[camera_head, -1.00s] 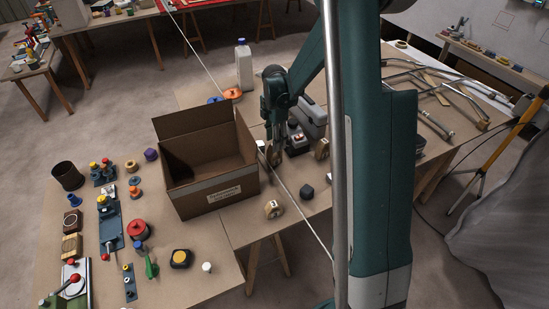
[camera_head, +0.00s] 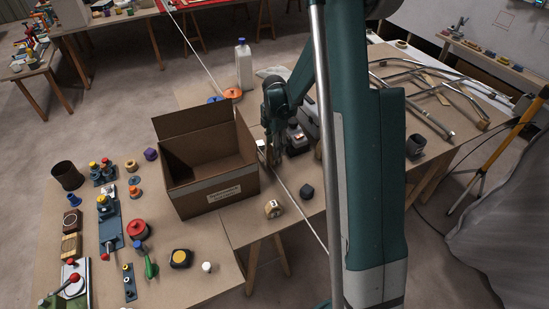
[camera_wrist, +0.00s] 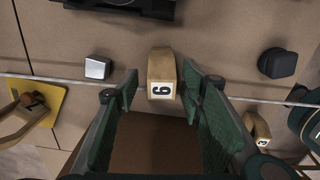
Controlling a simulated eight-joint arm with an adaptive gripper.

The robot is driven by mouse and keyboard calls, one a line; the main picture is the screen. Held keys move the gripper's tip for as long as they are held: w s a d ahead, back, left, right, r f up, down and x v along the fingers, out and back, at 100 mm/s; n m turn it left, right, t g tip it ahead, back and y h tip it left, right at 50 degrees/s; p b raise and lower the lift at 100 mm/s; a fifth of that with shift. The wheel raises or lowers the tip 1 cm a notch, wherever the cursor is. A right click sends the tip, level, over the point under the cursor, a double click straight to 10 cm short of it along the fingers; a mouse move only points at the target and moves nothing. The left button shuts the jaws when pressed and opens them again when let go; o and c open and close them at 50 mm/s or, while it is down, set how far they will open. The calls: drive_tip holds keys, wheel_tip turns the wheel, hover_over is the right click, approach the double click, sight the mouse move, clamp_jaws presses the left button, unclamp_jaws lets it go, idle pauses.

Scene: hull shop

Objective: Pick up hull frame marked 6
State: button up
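The hull frame (camera_wrist: 162,68) is a small tan wooden piece in the middle of the wrist view. Its white end label shows a black digit that reads as 6 or 9, depending on which way up it is. My gripper (camera_wrist: 158,78) is open, with one green finger on each side of the piece and a gap on both sides. In the head view my gripper (camera_head: 272,160) points down beside the cardboard box, and the piece cannot be made out clearly there. A second wooden piece (camera_wrist: 258,130), marked 3, lies to the right; it also shows in the head view (camera_head: 273,209).
The open cardboard box (camera_head: 220,190) stands left of my gripper. A silver cube (camera_wrist: 97,68) and a dark block (camera_wrist: 277,63) flank the hull frame. A black device (camera_head: 296,140) stands behind. Bent metal tubes (camera_head: 430,95) lie at the right.

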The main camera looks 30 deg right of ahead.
drive_tip(key=shift+f, duration=0.2)
drive_tip(key=shift+s+f+b, duration=0.1)
drive_tip(key=shift+f+b, duration=0.2)
drive_tip(key=shift+f, duration=2.15)
drive_tip(key=shift+c, duration=0.2)
drive_tip(key=c, duration=1)
